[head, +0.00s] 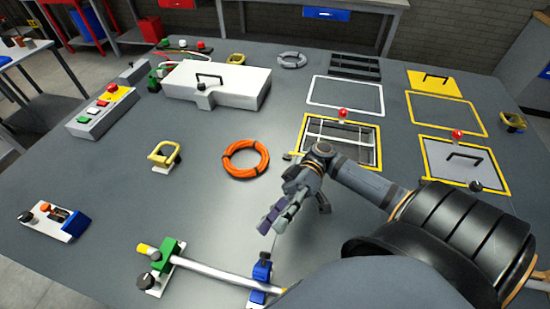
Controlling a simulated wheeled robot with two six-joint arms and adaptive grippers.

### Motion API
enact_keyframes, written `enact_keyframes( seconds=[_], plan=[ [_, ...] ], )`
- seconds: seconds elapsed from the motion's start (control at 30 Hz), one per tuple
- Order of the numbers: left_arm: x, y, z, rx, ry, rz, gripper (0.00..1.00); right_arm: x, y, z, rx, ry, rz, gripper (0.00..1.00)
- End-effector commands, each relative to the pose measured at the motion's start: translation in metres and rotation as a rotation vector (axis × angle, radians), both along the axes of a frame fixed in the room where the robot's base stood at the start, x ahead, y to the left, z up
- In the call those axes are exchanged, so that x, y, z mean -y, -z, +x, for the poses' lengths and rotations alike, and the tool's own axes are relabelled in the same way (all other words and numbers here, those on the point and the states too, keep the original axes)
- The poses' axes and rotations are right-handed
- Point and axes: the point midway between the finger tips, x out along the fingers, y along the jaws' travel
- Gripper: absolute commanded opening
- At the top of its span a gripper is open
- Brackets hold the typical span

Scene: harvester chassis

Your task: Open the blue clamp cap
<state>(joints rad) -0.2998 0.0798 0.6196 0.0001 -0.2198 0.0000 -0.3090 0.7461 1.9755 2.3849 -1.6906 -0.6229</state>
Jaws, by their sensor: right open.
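The blue clamp (262,271), with its cap on top, stands at the bottom middle of the grey table. A silver rod (210,274) runs to it from the green clamp (165,254) on the left. The blue cap looks down over the rod end, though it is too small to be sure. My right gripper (275,224) is open and empty, its fingers pointing down above and a little behind the blue clamp, apart from it. My right forearm hides the table to the right. My left gripper is not in view.
An orange ring (246,159) and a yellow clamp (164,157) lie behind the green clamp. A yellow-framed grid opening (375,146) and a grey hatch with a handle (450,168) are at the right. A small blue-and-white device (61,220) stands at the left.

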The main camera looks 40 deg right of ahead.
Motion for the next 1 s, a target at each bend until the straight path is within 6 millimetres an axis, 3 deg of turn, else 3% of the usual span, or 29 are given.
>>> enact_keyframes(
  seconds=[0.13,0.47,0.57,0.77,0.9,1.0],
  plan=[
    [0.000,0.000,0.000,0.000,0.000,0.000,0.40,0.000,-0.011,0.000,-0.001,0.000,-0.002,0.44],
    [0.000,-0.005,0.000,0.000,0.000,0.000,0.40,-0.002,-0.014,-0.001,-0.011,-0.003,-0.017,0.44],
    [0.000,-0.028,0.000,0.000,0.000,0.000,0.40,-0.010,-0.021,-0.010,-0.080,-0.024,-0.131,0.44],
    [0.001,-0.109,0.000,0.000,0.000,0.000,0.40,-0.028,-0.025,-0.031,-0.407,0.036,-0.677,0.44],
    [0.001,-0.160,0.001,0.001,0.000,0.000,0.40,-0.023,-0.028,-0.031,-0.669,0.264,-1.044,0.44],
    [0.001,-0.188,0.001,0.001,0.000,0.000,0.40,-0.012,-0.034,-0.024,-0.837,0.481,-1.219,0.44]
  ],
)
